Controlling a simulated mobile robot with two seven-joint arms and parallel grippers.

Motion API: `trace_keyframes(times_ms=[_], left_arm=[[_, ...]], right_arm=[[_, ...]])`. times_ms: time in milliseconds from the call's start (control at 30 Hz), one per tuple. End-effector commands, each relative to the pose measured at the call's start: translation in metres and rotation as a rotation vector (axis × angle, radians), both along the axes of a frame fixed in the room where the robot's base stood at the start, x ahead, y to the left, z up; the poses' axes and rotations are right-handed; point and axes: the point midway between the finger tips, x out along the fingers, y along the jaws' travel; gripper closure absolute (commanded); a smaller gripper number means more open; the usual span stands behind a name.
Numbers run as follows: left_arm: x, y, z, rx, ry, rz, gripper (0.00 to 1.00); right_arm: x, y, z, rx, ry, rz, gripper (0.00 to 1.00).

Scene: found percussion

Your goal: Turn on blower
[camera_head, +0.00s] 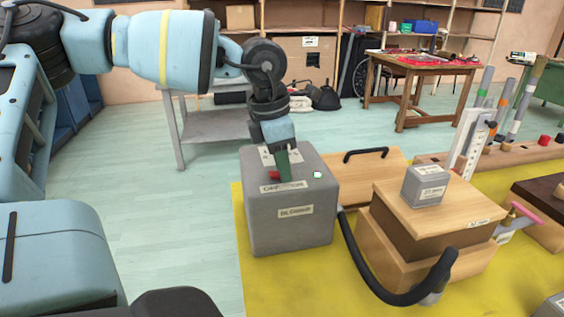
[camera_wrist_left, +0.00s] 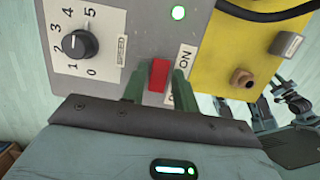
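The grey blower box (camera_head: 290,228) stands on the yellow mat in the head view, with labels on its top and front. Its red switch (camera_wrist_left: 159,75) shows in the left wrist view, beside a label reading ON. My left gripper (camera_head: 285,167) reaches down to the box top. Its two green fingers stand on either side of the switch with a narrow gap; whether they touch it is hard to tell. My right gripper is not in view.
A black hose (camera_head: 362,268) curves from the box past a wooden box (camera_head: 410,255) with a small grey block (camera_head: 425,186) on it. Upright tubes (camera_head: 500,108) stand at right. A grey table (camera_head: 212,125) and a wooden table (camera_head: 420,65) are behind. Floor at left is clear.

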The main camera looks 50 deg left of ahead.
Motion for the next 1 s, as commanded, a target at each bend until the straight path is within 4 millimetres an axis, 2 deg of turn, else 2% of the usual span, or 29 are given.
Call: trace_keyframes(times_ms=[33,100,433,800,1000], left_arm=[[0.000,0.000,0.000,0.000,-0.001,0.000,0.64],[0.000,0.000,0.000,0.000,-0.001,0.000,0.58],[0.000,0.000,0.005,-0.001,-0.003,0.000,0.58],[-0.008,0.005,0.058,0.000,-0.004,0.001,0.58],[-0.011,0.006,0.075,0.000,-0.003,-0.001,0.58]], right_arm=[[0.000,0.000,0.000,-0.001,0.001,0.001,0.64],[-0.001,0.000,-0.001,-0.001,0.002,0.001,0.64],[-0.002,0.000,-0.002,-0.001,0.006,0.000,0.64],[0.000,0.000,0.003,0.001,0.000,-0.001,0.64],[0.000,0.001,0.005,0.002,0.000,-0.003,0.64]])
